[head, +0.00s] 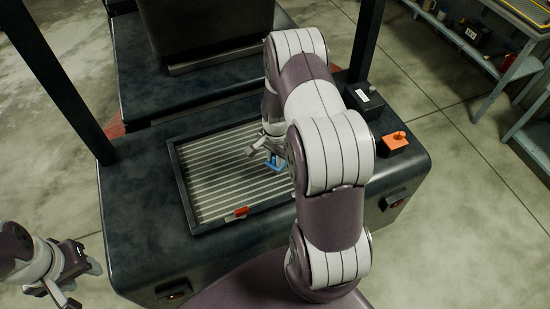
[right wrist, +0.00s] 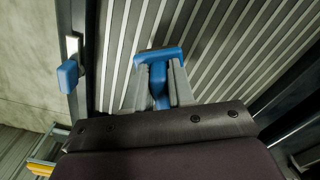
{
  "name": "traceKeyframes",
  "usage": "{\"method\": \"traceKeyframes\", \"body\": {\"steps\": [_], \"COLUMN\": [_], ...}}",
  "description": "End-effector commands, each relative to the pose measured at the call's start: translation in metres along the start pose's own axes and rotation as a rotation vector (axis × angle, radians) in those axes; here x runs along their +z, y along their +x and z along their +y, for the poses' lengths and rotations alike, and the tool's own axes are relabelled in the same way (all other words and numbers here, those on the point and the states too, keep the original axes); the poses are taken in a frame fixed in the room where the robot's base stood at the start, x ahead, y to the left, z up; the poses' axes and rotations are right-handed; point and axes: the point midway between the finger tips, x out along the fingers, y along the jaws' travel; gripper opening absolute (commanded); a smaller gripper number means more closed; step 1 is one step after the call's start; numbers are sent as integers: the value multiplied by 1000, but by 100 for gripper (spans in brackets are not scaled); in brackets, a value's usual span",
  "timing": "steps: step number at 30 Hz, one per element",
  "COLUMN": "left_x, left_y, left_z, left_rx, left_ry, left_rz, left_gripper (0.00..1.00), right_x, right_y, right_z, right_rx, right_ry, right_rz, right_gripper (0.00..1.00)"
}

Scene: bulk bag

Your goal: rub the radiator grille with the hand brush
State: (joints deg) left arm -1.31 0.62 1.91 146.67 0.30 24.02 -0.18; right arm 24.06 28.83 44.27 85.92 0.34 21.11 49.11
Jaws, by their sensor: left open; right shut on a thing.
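The radiator grille (head: 215,170) is a panel of pale parallel slats in a dark frame, set in the top of a dark machine body. It also fills much of the right wrist view (right wrist: 225,45). My right gripper (head: 266,150) is over the grille's right part, shut on the blue hand brush (head: 274,164). In the right wrist view the blue brush (right wrist: 158,55) sits between the two fingers, close against the slats; I cannot tell whether it touches them. My right arm hides the grille's right side. My left gripper (head: 72,272) is open and empty at lower left, off the machine.
A red latch (head: 237,213) sits on the grille's near frame edge. A blue-ended latch (right wrist: 68,76) shows at the frame in the right wrist view. A black box (head: 366,98) and an orange block (head: 395,141) stand right of the grille. Dark posts rise at both sides.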

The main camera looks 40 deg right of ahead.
Motion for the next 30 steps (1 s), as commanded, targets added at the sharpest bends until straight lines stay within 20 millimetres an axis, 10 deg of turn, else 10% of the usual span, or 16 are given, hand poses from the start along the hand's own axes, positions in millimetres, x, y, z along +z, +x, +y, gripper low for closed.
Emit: {"method": "traceKeyframes", "body": {"steps": [16, 30], "left_x": [-4, -5], "left_y": [-39, -41], "left_z": [0, 0], "left_rx": [0, 0], "left_ry": [0, 0], "left_rz": [0, 0], "left_gripper": [47, 47], "right_x": [-7, -8], "right_y": [-53, -58], "right_z": [-4, -4], "right_rx": [0, 0], "right_ry": [-11, -13], "right_rz": [0, 0], "right_gripper": [0, 0]}}
